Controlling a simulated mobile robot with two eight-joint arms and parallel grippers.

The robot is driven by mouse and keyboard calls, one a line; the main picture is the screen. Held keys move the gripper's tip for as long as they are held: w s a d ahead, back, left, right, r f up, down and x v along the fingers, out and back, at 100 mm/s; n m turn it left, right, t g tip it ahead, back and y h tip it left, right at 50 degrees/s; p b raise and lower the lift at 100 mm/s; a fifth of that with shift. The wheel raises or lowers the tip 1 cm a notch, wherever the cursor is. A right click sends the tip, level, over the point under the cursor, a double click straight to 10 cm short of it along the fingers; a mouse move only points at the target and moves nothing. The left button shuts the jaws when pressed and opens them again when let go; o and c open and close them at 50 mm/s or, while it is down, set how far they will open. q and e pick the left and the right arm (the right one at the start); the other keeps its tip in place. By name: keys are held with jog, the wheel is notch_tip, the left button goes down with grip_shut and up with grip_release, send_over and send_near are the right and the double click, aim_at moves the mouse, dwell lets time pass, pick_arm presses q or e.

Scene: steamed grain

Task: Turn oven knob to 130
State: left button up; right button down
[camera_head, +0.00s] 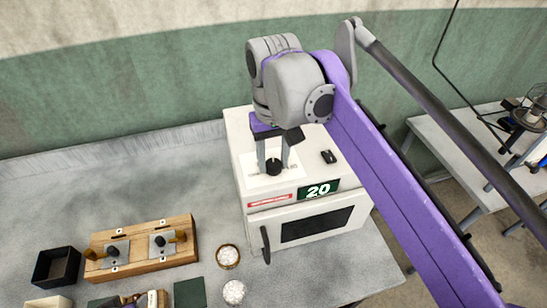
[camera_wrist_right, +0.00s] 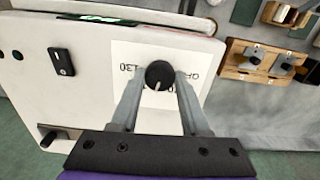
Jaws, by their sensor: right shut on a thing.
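The white oven (camera_head: 310,200) stands on the grey table, and its green display reads 20 (camera_head: 318,190). The black round knob (camera_head: 274,167) is on the oven's top over a white printed label. In the right wrist view the knob (camera_wrist_right: 159,75) has a white pointer line, and "130" is printed on the label (camera_wrist_right: 130,68) to its left. My right gripper (camera_head: 274,164) points down from above, its two fingers on either side of the knob and shut on it. The fingers also show in the right wrist view (camera_wrist_right: 158,88). My left gripper is not in view.
A black rocker switch (camera_head: 328,157) sits on the oven top right of the knob. The oven door with its dark window (camera_head: 317,223) and black handle (camera_head: 265,245) is closed. A wooden rack (camera_head: 142,246), black box (camera_head: 56,267) and small bowls (camera_head: 228,256) are on the table at left.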

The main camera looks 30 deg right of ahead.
jog(key=m, duration=0.4)
jog(key=shift+m, duration=0.3)
jog(key=m, duration=0.3)
jog(key=shift+m, duration=0.3)
jog(key=m, duration=0.3)
jog(key=shift+m, duration=2.1)
jog(key=shift+c, duration=1.9)
grip_release()
